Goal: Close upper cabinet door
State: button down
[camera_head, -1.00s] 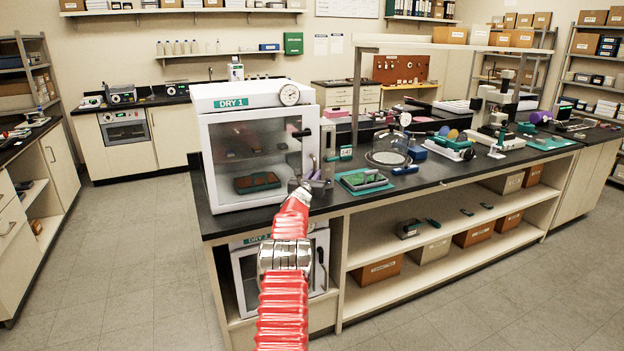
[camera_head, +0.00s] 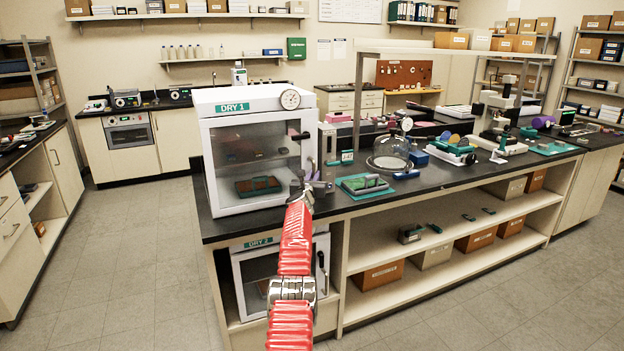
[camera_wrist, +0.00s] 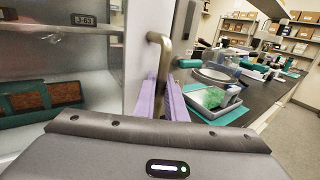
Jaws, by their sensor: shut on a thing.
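The upper cabinet (camera_head: 210,165) is a white box labelled DRY 1, with a round dial on top, at the left end of the bench. A tray with brown and green parts shows inside in the head view, and also at the left of the wrist view (camera_wrist: 40,100). A white door frame (camera_wrist: 138,50) carries a bronze bar handle (camera_wrist: 156,60) in the wrist view. How far the door stands ajar I cannot tell. My gripper (camera_head: 308,186) is at the cabinet's right front edge. Its purple fingers (camera_wrist: 165,98) are shut around the handle's lower part, which they partly hide.
A lower cabinet (camera_head: 240,290) labelled DRY 2 stands below. On the black bench (camera_head: 345,215), right of my gripper, are a green tray (camera_head: 367,185) and a glass dome (camera_head: 390,152). Open shelves (camera_head: 440,255) hold boxes below. The floor at the left (camera_head: 140,260) is clear.

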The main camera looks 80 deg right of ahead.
jog(key=shift+s, duration=0.15)
jog(key=c, duration=1.8)
grip_release()
jog(key=shift+w+r, duration=0.1)
jog(key=shift+w, duration=0.1)
